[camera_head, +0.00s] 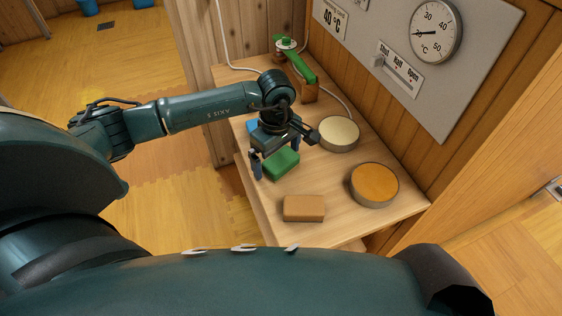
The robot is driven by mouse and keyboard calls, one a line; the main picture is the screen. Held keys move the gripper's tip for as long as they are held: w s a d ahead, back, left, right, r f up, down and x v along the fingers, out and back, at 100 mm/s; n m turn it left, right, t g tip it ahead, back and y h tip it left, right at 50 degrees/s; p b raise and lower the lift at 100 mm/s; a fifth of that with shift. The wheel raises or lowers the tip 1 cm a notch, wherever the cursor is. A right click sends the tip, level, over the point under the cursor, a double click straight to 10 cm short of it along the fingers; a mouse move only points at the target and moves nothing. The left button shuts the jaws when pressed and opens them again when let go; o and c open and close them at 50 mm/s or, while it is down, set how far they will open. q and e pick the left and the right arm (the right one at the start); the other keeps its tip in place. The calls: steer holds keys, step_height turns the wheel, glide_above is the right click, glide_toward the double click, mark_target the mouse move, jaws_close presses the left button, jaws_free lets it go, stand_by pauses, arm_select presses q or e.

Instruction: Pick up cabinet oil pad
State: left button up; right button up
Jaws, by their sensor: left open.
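A green pad (283,164) lies on the wooden shelf top (255,212). A brown pad (304,208) lies nearer me, and a blue piece (252,126) shows partly behind my left gripper. No label shows which one is the oil pad. My left gripper (276,164) points down over the green pad, open, one finger at the pad's left and the other near its far right. I cannot tell whether the fingers touch it. The gripper body hides part of the green pad and most of the blue piece. My right gripper is out of view.
A round tin with a cream surface (339,134) and one with an orange surface (374,184) stand right of the pads. A grey panel with a dial (435,31) is on the wall.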

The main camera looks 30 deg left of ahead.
mark_target(277, 156)
arm_select(q)
steer(key=c, duration=1.1)
step_height(277, 156, up, 10)
steer(key=shift+r, duration=0.1)
steer(key=o, duration=0.6)
steer(key=c, duration=0.4)
